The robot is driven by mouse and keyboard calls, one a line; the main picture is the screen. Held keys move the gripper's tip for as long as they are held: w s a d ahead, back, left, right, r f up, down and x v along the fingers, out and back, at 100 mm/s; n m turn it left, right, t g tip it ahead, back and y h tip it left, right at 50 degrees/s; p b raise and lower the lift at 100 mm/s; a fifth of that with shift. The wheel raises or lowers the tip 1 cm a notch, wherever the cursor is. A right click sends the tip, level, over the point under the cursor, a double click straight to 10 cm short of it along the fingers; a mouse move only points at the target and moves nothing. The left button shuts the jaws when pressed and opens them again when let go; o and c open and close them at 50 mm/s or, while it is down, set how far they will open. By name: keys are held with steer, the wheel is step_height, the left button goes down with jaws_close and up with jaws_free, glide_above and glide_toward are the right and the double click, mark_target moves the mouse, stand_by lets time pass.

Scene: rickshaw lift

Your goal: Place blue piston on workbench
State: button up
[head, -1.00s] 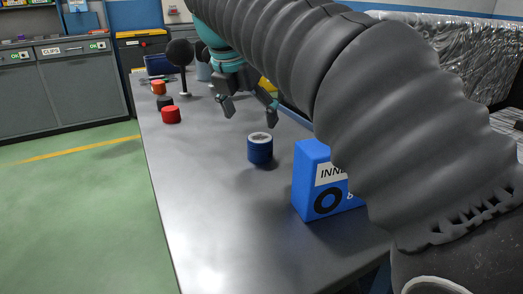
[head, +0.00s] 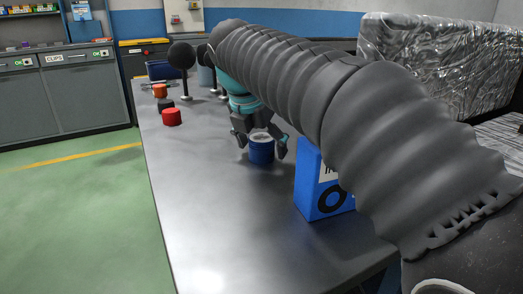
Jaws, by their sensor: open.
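The blue piston (head: 261,152) is a short dark blue cylinder with a light grey top. It stands upright on the grey metal workbench (head: 205,220), left of a blue box. My gripper (head: 261,146) is open, with one finger on either side of the piston's upper part. I cannot tell whether the fingers touch it. My arm reaches in from the right and hides the bench's right side behind the gripper.
The blue box (head: 309,190) stands close to the right of the piston, partly behind my arm. Red (head: 172,117), black (head: 165,105) and orange (head: 159,90) cylinders stand at the far left of the bench. The front left of the bench is clear.

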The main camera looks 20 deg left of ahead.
steer(key=shift+c, duration=0.2)
steer(key=c, duration=1.4)
steer(key=shift+r, duration=0.1)
